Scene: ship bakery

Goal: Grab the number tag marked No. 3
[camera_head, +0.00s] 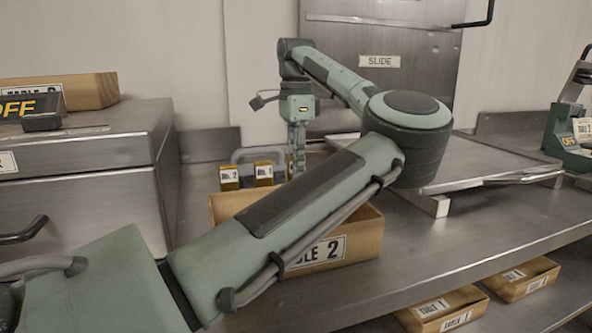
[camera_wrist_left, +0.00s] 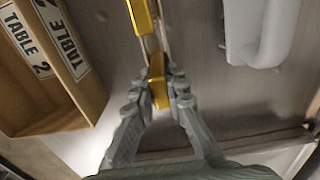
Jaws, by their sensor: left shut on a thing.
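My left gripper (camera_head: 297,165) points down behind the wooden TABLE 2 box, at the right end of a row of brass tags. In the left wrist view its fingers (camera_wrist_left: 157,92) are closed around a brass-yellow tag (camera_wrist_left: 157,68). The label of this held tag is not visible, so I cannot read its number. In the head view, a brass tag (camera_head: 229,177) that appears to read No. 2 and another brass tag (camera_head: 263,173) with a small, unclear label stand to the left of the gripper. Another brass tag (camera_wrist_left: 144,17) shows beyond the held one in the wrist view. My right gripper is not in view.
The open wooden TABLE 2 box (camera_head: 366,235) stands just in front of the tags, under my forearm. A steel appliance (camera_head: 70,150) is at left. A flat metal slab (camera_head: 450,160) lies at right. Wooden TABLE 1 boxes (camera_head: 442,308) sit on the lower shelf.

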